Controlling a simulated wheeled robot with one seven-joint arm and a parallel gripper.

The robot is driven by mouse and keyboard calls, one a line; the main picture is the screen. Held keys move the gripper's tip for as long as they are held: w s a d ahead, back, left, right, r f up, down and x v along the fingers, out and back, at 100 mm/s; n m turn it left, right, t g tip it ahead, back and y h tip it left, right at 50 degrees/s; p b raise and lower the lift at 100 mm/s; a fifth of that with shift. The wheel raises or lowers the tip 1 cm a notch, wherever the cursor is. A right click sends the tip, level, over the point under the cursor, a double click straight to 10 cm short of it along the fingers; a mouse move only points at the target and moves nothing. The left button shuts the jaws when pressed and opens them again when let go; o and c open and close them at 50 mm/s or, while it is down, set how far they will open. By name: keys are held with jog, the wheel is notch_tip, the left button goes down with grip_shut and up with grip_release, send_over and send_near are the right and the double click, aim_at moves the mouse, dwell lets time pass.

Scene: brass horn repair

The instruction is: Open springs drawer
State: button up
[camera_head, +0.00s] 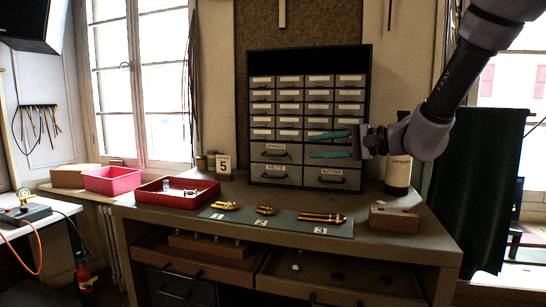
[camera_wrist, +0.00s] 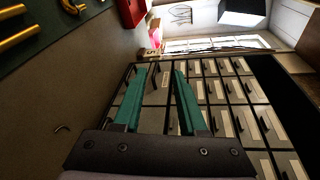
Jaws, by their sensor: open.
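The springs drawer (camera_head: 270,148) is the upper left of the large grey drawers low in the dark cabinet (camera_head: 367,75). It has a label and a dark bar handle, and its front looks flush with its neighbours. My gripper (camera_head: 311,146) is open, its teal fingers pointing left, one above the other. They are in front of the upper right large drawer, mostly hiding it, to the right of the springs drawer's handle. In the wrist view my gripper (camera_wrist: 164,70) has nothing between its fingers, and drawer fronts show tilted behind them.
Below are the felts drawer (camera_head: 270,177) and the buttons drawer (camera_head: 325,183). On the bench are a mat (camera_head: 250,222) with brass parts, a red tray (camera_head: 150,197) and a wooden block (camera_head: 394,219).

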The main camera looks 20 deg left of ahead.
aim_at(273, 155)
jog(key=w+a+f+t, duration=0.1)
jog(key=w+a, duration=0.2)
jog(key=a, duration=0.2)
jog(key=w+a+f+m+t, duration=0.1)
jog(key=w+a+f, duration=0.1)
jog(key=a, duration=0.3)
jog(key=w+a+f+t, duration=0.1)
jog(key=w+a+f, duration=0.1)
jog(key=w+a, duration=0.2)
jog(key=shift+a, duration=0.55)
jog(key=shift+s, duration=0.1)
grip_shut()
dwell(0.6)
